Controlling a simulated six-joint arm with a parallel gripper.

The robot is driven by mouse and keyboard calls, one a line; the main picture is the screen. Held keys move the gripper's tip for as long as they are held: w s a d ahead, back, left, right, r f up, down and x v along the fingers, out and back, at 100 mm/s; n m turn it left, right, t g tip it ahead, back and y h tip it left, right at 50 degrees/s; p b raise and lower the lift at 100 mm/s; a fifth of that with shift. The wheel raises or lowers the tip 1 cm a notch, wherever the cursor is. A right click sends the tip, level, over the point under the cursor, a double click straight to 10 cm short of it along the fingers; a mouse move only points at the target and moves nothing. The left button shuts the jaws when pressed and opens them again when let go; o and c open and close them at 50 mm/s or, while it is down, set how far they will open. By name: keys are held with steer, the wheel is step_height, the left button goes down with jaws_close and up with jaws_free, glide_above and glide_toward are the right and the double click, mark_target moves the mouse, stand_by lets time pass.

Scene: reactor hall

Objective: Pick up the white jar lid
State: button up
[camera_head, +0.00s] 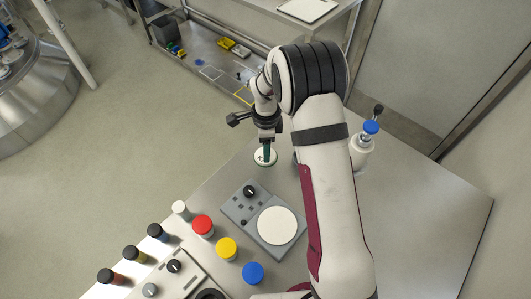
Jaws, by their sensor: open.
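A small white round thing (261,161), which looks like the white jar lid, lies on the grey table left of my arm. My gripper (266,151) points down right over it, with dark greenish fingertips at its middle. The fingers are open, but the gap between them is too small to see. I cannot tell whether the fingertips touch the lid. The gripper hides part of the lid.
A grey device with a white round plate (277,226) stands in front of the lid. Jars with red (202,224), yellow (227,248) and blue (253,272) lids stand nearer. A blue-capped white bottle (361,152) stands right of my arm. The right side of the table is clear.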

steer(key=shift+f, duration=0.25)
jaws_close()
steer(key=shift+r, duration=0.15)
